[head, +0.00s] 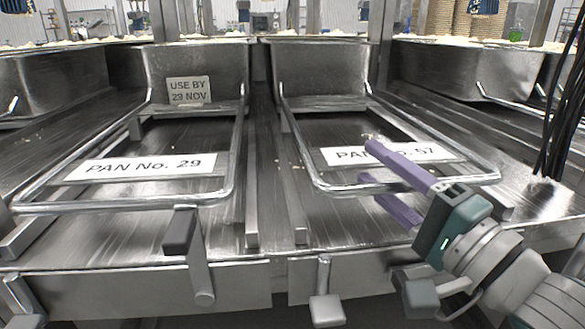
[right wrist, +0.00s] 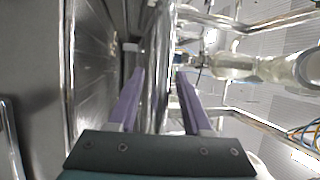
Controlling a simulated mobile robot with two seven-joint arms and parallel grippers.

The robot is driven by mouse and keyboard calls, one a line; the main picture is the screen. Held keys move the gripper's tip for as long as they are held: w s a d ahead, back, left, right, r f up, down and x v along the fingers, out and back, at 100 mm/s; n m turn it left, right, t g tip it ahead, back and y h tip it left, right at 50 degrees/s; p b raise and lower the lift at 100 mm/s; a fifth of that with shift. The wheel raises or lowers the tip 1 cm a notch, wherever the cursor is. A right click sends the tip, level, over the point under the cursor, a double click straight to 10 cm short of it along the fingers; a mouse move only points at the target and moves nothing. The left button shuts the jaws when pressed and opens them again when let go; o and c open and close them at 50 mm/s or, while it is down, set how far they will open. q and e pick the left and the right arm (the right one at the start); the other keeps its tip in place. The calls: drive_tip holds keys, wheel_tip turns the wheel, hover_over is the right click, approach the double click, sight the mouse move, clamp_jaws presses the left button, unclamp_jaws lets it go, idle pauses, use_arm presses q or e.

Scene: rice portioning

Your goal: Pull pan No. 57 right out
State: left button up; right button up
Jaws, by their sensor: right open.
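Pan No. 57 (head: 325,65) is a steel pan with rice at its rim, in the middle right of the head view. Its bent-rod handle (head: 335,188) reaches toward me and carries a white label (head: 343,156) reading "PAN No. 57", partly covered by my gripper. My right gripper (head: 368,162) is open, with its purple fingers at the front bar of this handle. In the right wrist view a shiny bar (right wrist: 153,85) runs between the two open fingers (right wrist: 157,75). My left gripper is not in view.
Pan No. 29 (head: 195,65), with a "USE BY 29 NOV" tag (head: 188,91), stands to the left with its own handle (head: 130,205). Latches (head: 326,305) hang along the front edge. Another pan (head: 465,70) is at right. Dark cables (head: 560,130) hang at far right.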

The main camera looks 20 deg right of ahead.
drive_tip(key=shift+r, duration=0.1)
drive_tip(key=c, duration=0.7)
drive_tip(key=shift+r, duration=0.1)
clamp_jaws()
